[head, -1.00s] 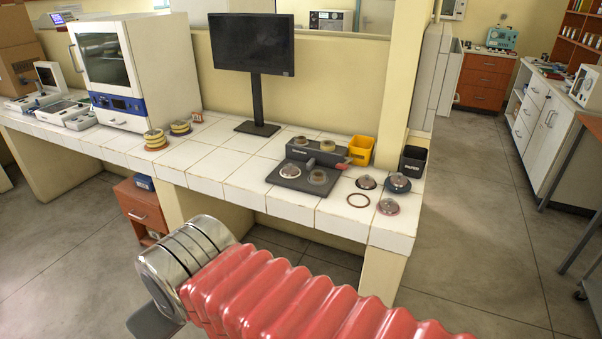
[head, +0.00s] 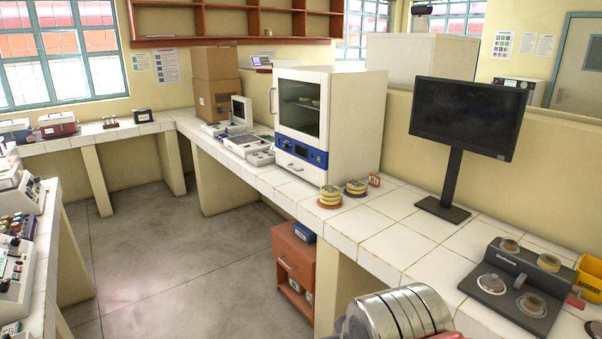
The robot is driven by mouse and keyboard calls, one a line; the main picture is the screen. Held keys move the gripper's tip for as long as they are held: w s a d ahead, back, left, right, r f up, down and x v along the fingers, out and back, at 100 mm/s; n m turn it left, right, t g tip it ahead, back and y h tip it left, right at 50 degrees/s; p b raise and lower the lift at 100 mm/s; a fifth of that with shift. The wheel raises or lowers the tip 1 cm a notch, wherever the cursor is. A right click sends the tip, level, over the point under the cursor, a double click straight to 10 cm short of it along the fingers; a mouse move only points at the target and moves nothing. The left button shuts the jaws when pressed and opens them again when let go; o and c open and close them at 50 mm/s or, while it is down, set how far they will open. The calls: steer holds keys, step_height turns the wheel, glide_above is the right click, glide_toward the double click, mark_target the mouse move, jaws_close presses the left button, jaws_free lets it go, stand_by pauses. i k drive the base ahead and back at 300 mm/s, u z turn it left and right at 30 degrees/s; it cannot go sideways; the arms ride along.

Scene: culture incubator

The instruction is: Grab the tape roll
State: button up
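I cannot pick out a tape roll with certainty in the current head view. Two short stacks of round yellowish pieces, the left stack (head: 330,197) and the right stack (head: 356,187), sit on the white tiled bench in front of the incubator. A thin reddish-brown ring lay on the bench's right end in the earlier frame; that spot is now outside the picture. My arm's silver joint shows at the bottom edge, in front of the bench. My gripper's fingers do not show.
A white incubator (head: 330,120) with a blue panel stands on the tiled bench (head: 385,235). A monitor (head: 468,118), a dark dish-holding device (head: 510,290) and a yellow bin (head: 590,275) are to the right. The floor at left is clear.

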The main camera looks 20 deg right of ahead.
mark_target(532, 303)
steer(key=z, duration=0.35)
steer(key=i, duration=0.65)
steer(key=z, duration=0.95)
steer(key=i, duration=0.75)
steer(key=z, duration=0.45)
